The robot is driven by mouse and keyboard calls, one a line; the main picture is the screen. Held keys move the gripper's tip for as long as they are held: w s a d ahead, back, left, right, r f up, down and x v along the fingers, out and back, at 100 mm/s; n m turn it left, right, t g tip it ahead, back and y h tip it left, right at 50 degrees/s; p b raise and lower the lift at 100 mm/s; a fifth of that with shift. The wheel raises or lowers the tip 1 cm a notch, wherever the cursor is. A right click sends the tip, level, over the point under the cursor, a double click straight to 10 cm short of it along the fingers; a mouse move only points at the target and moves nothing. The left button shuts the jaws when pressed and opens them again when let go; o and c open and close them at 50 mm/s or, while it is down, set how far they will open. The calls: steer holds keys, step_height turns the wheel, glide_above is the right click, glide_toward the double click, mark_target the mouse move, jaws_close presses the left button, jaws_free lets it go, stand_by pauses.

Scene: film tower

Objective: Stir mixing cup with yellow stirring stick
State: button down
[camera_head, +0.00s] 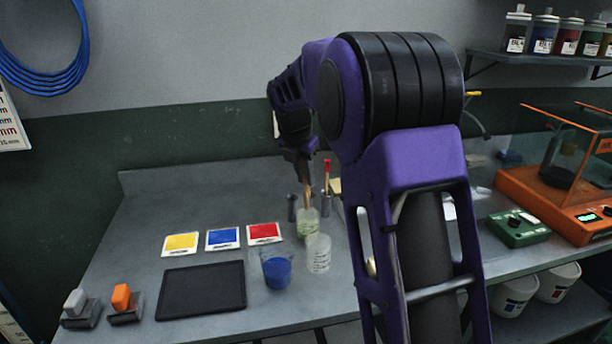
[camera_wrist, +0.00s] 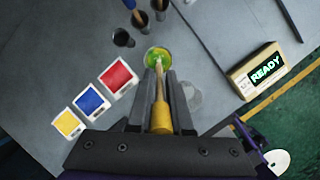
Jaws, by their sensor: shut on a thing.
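My gripper (camera_wrist: 159,82) is shut on the yellow stirring stick (camera_wrist: 160,115), whose yellow handle lies between the fingers. The stick's pale wooden shaft also shows in the head view (camera_head: 307,193), pointing down. Its lower end is inside the mixing cup (camera_wrist: 157,58), which holds green liquid with yellow patches. The mixing cup (camera_head: 308,226) stands upright on the table in the head view, with greenish contents. The exact depth of the stick's tip is hidden. My gripper is above the cup, and its fingers are hard to make out in the head view.
A clear empty cup (camera_head: 318,254) and a cup of blue liquid (camera_head: 277,270) stand close in front. Yellow, blue and red cards (camera_head: 264,232) and a black mat (camera_head: 201,290) lie left. A READY device (camera_wrist: 262,70) is right.

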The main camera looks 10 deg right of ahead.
mark_target(305, 199)
steer(key=shift+s+a+f+b, duration=0.15)
steer(key=shift+f+b, duration=0.35)
steer(key=shift+f, duration=0.25)
steer(key=shift+s+a+b+x, duration=0.1)
steer(key=shift+b+x, duration=0.3)
steer(key=shift+x, duration=0.95)
steer(key=shift+s+a+b+x, duration=0.15)
steer(key=shift+b+x, duration=0.25)
steer(key=shift+x, duration=0.95)
steer(key=shift+s+a+b+x, duration=0.1)
steer(key=shift+b+x, duration=0.3)
steer(key=shift+x, duration=0.9)
steer(key=shift+f, duration=0.2)
steer(key=shift+a, duration=0.1)
